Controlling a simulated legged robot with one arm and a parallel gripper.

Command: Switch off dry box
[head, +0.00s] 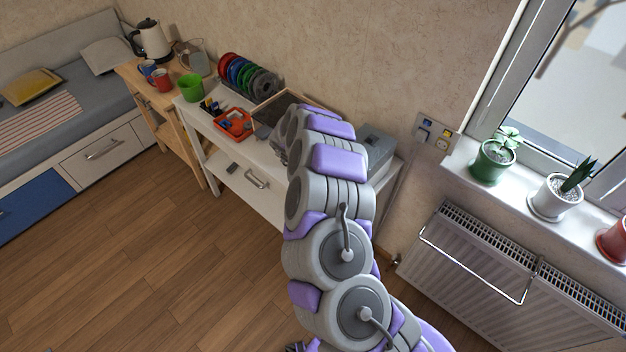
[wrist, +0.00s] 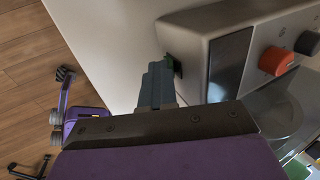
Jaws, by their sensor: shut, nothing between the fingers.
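The grey dry box (wrist: 205,45) fills the upper right of the wrist view. Its front has a dark display (wrist: 230,62), an orange knob (wrist: 276,60) and a dark knob (wrist: 308,43). A small dark and green switch (wrist: 174,64) sits on its left side. My gripper (wrist: 160,72) is shut and empty, its tips right beside the switch; I cannot tell whether they touch it. In the head view a grey box (head: 375,150), likely the same one, stands at the right end of the white table, partly behind my arm. My gripper is hidden there.
The white table (head: 265,182) also holds an orange tray (head: 234,123), a green cup (head: 190,87) and a row of coloured spools (head: 245,75). A radiator (head: 490,265) and a window sill with potted plants are on the right. The wooden floor is clear on the left.

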